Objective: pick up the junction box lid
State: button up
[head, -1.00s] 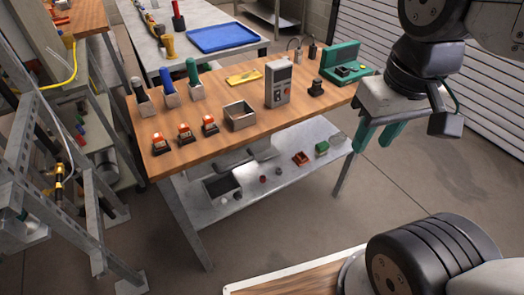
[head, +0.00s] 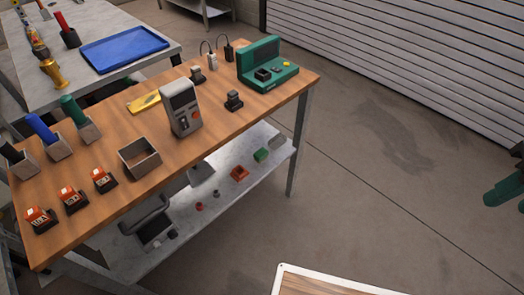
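I cannot identify the junction box lid with certainty. An open grey box (head: 139,158) without a cover stands on the wooden workbench. A small flat grey piece (head: 277,142) lies at the right end of the lower shelf, and another grey plate-like piece (head: 201,172) lies further left on it; either could be a lid. My gripper (head: 505,188) shows only as a green part at the right edge, well right of the workbench and apart from it. The rest of it is cut off by the frame, so its opening is hidden.
The wooden workbench (head: 110,203) holds a grey meter (head: 181,108), a green case (head: 268,64), orange-and-black blocks (head: 104,180) and coloured-handled tools in holders. The lower shelf (head: 215,215) holds small parts. Floor (head: 370,190) right of the bench is clear.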

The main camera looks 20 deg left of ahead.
aim_at(200, 172)
jog(key=z, duration=1.1)
jog(key=i, duration=1.95)
jog(key=u, duration=2.65)
